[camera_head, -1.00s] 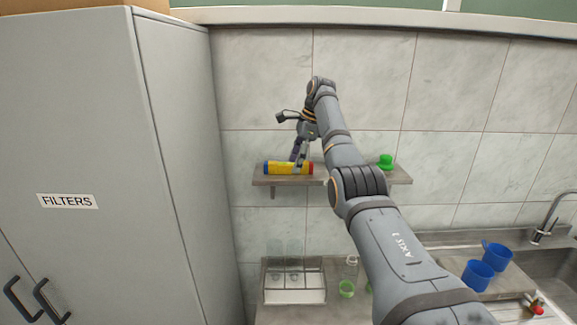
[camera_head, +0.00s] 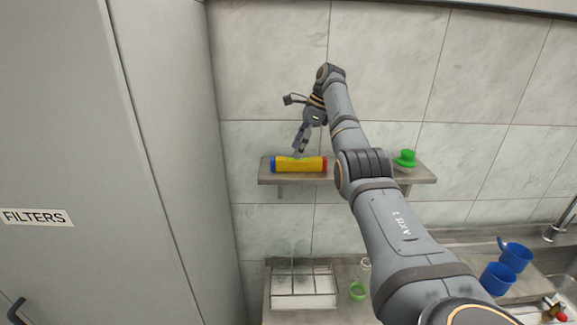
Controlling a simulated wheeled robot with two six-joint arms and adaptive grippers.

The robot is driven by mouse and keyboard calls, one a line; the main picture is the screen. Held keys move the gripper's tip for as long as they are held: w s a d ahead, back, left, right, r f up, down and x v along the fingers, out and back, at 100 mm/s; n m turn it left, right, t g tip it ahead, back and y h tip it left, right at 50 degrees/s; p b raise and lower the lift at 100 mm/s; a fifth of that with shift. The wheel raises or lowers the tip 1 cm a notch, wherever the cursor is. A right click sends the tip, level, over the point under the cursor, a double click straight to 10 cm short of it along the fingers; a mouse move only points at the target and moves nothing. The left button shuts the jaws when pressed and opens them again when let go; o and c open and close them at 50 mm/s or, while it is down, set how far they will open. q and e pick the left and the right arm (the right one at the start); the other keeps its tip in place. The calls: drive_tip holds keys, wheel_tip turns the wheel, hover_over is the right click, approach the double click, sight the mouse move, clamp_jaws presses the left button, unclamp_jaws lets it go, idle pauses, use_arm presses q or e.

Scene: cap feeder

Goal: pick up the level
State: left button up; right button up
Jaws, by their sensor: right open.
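The level (camera_head: 300,165) is a yellow bar with a blue end on the left and a red end on the right. It lies lengthwise on the wall shelf (camera_head: 268,180). My right gripper (camera_head: 298,153) points down at the level's back edge, with its fingertips close to the level's top. It is open; I cannot tell whether a finger touches the level. My left gripper is not in view.
A green cap-like object (camera_head: 405,158) sits at the shelf's right. Below, a wire rack (camera_head: 300,290) and a bottle (camera_head: 363,272) stand on the counter. Blue cups (camera_head: 498,278) stand by the sink at right. A grey FILTERS cabinet (camera_head: 100,130) fills the left.

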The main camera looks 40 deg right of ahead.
sight(302, 158)
drive_tip(key=shift+s+d+f, duration=0.15)
drive_tip(key=shift+d+f, duration=0.6)
drive_tip(key=shift+d, duration=0.2)
drive_tip(key=shift+s+d+f, duration=0.1)
drive_tip(key=shift+s+f, duration=0.05)
drive_tip(key=shift+f, duration=0.7)
drive_tip(key=shift+a+f, duration=0.55)
drive_tip(key=shift+f, duration=0.2)
drive_tip(key=shift+w+a, duration=0.25)
drive_tip(key=shift+a, duration=0.4)
drive_tip(key=shift+w+f, duration=0.1)
drive_tip(key=shift+d+f, duration=0.1)
drive_tip(key=shift+d, duration=0.05)
drive_tip(key=shift+c, duration=1)
drive_tip(key=shift+d, duration=0.35)
drive_tip(key=c, duration=0.5)
drive_tip(key=shift+a, duration=0.1)
clamp_jaws()
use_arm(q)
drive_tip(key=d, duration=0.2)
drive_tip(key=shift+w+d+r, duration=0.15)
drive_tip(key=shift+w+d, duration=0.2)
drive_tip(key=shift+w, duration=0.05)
use_arm(e)
drive_tip(key=shift+a, duration=0.15)
